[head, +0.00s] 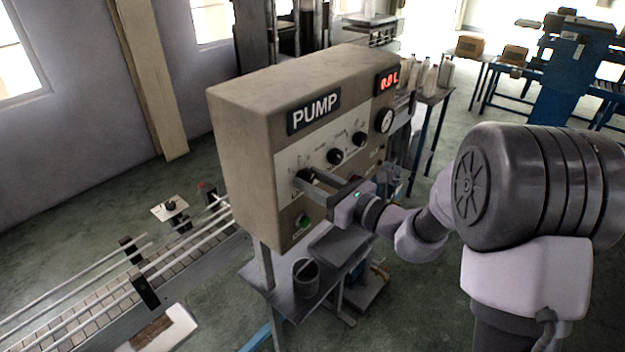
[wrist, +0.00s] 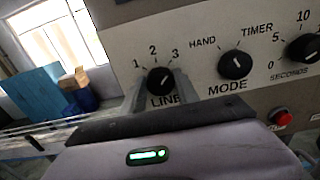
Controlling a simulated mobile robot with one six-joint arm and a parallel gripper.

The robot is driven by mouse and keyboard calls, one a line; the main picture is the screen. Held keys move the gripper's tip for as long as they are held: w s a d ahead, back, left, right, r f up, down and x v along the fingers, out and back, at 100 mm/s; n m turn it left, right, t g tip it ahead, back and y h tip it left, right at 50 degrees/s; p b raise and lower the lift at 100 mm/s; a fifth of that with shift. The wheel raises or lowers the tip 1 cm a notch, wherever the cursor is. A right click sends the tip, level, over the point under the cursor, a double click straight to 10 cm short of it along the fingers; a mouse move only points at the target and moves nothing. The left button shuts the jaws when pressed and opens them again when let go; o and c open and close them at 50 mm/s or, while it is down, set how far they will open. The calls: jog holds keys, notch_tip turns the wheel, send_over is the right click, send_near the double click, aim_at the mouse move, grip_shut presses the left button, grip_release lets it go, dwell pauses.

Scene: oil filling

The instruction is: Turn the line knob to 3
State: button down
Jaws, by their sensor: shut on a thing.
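The LINE knob (wrist: 158,81) is a small black dial on the pale pump panel, with marks 1, 2 and 3 above it. Its white pointer line appears tilted up and to the right, toward the 3 side; its exact setting is hard to read. My gripper (wrist: 160,92) is shut on this knob, one finger on each side. In the head view my gripper (head: 315,184) reaches the panel's lower left, and its fingers partly hide the LINE knob and its label. The pump box (head: 240,130) stands upright on a stand.
The MODE knob (wrist: 236,64) and the SECONDS timer knob (wrist: 303,47) sit right of LINE. A red button (wrist: 283,117) and a green button (head: 303,221) are below. A pail (head: 306,278) stands under the pump. A conveyor (head: 100,305) runs at left.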

jog(key=c, duration=0.9)
grip_release()
jog(key=b+v, duration=0.2)
jog(key=v, duration=1.5)
jog(key=shift+s+d, duration=0.2)
jog(key=shift+f, duration=0.1)
